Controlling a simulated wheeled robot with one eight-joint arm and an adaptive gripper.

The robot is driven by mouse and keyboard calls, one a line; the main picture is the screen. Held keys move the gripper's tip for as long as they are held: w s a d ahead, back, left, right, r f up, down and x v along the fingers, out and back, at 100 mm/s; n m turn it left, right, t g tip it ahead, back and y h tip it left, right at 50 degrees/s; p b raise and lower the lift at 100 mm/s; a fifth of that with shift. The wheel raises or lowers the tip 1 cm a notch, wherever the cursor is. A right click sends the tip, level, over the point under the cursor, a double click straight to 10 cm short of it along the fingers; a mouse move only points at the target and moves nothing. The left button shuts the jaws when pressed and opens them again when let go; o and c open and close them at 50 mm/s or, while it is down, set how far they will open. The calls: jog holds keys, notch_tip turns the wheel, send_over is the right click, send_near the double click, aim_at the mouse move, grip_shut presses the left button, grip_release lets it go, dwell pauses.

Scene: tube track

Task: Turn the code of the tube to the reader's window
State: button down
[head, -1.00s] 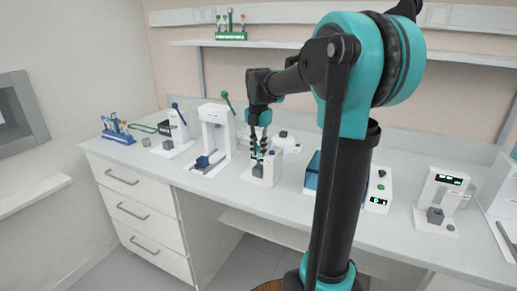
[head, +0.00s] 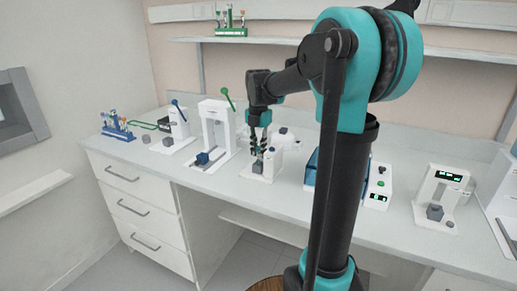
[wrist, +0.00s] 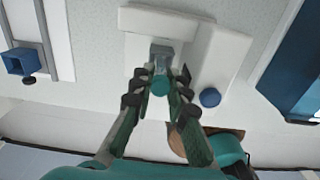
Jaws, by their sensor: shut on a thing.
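The tube shows in the wrist view as a round teal cap (wrist: 160,86) between my fingertips. Its body is mostly hidden below the cap, and no code can be made out. My gripper (wrist: 159,82) is shut on the tube, with a finger on either side. The tube stands at a grey holder (wrist: 161,54) on the white reader (wrist: 200,60), which has a blue knob (wrist: 209,97). In the head view my gripper (head: 258,150) points down over the reader (head: 270,168). The reader's window cannot be made out.
A white press with a green lever (head: 226,97) stands left of the reader. A blue-lidded device (head: 311,168) is close on the right. A tube rack (head: 117,128) is at the far left and a display device (head: 440,200) at the right.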

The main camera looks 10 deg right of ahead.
jog(key=c, duration=1.4)
grip_release()
